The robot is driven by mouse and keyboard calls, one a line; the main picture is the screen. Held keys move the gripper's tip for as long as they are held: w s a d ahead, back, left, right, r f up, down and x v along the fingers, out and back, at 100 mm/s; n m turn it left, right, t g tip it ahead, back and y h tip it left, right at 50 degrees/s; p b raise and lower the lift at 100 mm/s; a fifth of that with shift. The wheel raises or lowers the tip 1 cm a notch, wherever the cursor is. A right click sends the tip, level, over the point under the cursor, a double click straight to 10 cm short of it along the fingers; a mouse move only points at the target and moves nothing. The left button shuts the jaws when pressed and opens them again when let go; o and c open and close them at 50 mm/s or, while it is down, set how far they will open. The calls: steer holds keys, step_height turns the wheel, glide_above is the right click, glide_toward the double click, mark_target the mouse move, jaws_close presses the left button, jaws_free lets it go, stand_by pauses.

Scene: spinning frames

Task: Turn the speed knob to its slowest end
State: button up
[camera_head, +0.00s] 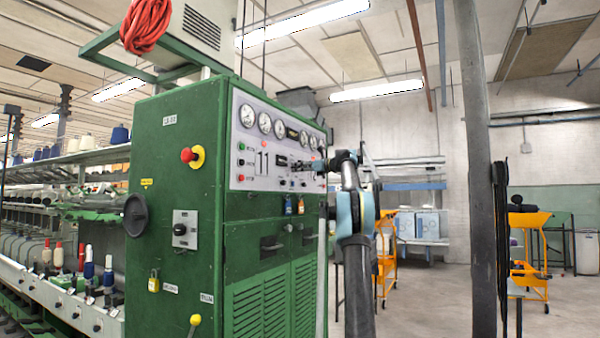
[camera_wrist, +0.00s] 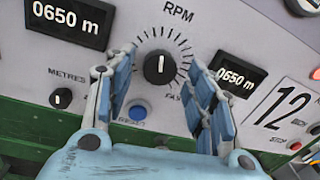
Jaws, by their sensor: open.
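The speed knob (camera_wrist: 160,69) is a round black knob under the word RPM on a pale panel (camera_wrist: 225,35), ringed by tick marks. Its white pointer line stands roughly upright, toward the top of the scale. A label starting "FA" shows at the scale's lower right; the lower left end is hidden behind a finger. My gripper (camera_wrist: 160,64) is open, with one blue finger to the left of the knob and one to the right, and gaps show between fingers and knob. In the head view my gripper (camera_head: 303,166) is at the panel's right part, and the knob cannot be made out.
Two 0650 m displays (camera_wrist: 68,20) flank the knob. A smaller METRES knob (camera_wrist: 61,98) sits lower left, and a blue button (camera_wrist: 137,111) lies just below between the fingers. The green cabinet (camera_head: 175,130) bears a red stop button (camera_head: 188,155). Open floor lies right.

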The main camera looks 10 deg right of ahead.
steer(key=c, duration=1.1)
steer(key=shift+o, duration=0.2)
steer(key=shift+n, duration=0.4)
steer(key=n+y, duration=0.1)
steer(key=n, duration=1.2)
steer(key=shift+w+f, duration=0.1)
steer(key=shift+w, duration=0.05)
steer(key=n, duration=0.4)
steer(key=shift+g, duration=0.3)
steer(key=n, duration=0.7)
steer(key=shift+y, duration=0.4)
